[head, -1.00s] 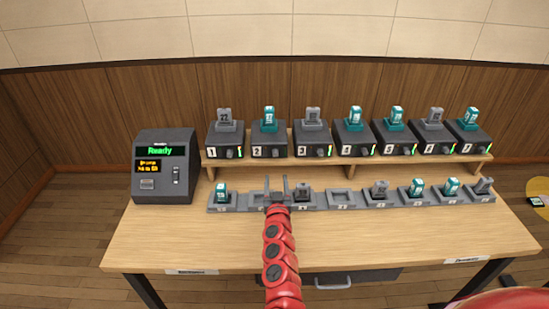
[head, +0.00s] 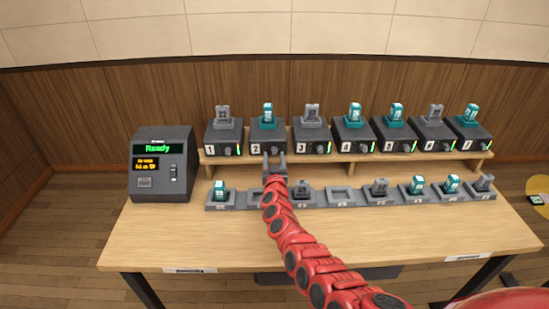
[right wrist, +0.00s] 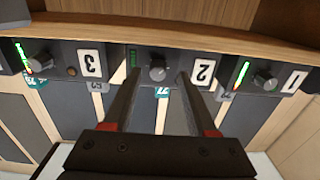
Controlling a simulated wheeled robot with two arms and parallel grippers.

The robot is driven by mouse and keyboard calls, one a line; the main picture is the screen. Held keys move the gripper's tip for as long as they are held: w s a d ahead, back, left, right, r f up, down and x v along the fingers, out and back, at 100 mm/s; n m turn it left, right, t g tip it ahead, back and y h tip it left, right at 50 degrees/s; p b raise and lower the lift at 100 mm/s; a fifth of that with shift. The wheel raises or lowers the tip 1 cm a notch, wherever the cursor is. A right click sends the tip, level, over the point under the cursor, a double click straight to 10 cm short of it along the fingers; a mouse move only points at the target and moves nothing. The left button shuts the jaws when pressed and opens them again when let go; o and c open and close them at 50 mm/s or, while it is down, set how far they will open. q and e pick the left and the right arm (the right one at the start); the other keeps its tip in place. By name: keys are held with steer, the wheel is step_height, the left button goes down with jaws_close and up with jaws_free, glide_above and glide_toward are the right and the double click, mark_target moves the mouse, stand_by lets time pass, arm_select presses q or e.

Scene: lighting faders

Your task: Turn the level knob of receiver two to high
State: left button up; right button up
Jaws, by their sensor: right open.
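Receiver two (head: 256,138) is a dark box with a white "2" label and a teal pack (head: 267,115) on top, second from left on the shelf. In the right wrist view, where the picture is upside down, its round grey level knob (right wrist: 158,72) sits beside the "2" label (right wrist: 203,72). A dim green level bar (right wrist: 134,58) is on the knob's other side. My right gripper (head: 274,158) is open in front of receiver two. In the right wrist view its fingertips (right wrist: 158,80) lie on either side of the knob; contact cannot be told. My left gripper is out of view.
Receivers one (right wrist: 265,80) and three (right wrist: 58,63) flank receiver two closely. Below the shelf (head: 350,158) is a row of grey slots, some holding packs (head: 219,190). A console (head: 163,165) reading "Ready" stands at left. The front of the table (head: 200,240) is clear.

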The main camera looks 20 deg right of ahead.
steer(key=shift+w+d+r, duration=0.2)
steer(key=shift+w+d, duration=0.15)
steer(key=shift+w, duration=0.35)
jaws_close()
